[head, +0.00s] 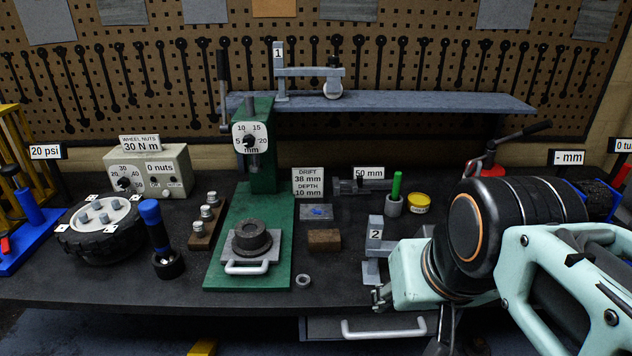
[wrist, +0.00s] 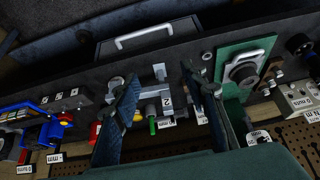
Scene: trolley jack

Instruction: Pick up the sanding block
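A small brown block (head: 324,239), which looks like the sanding block, lies flat on the dark bench just right of the green press base. In the wrist view I cannot make it out clearly; my right finger covers part of that area. In the head view my own arm hides most of the gripper.
The green press (head: 257,180) stands left of the block. The stand marked 2 (head: 375,234) is to its right, close to my arm. A small ring (head: 303,281) lies in front. Behind are a blue-marked plate (head: 316,212) and a label card (head: 308,183). A drawer handle (head: 385,329) juts below the bench.

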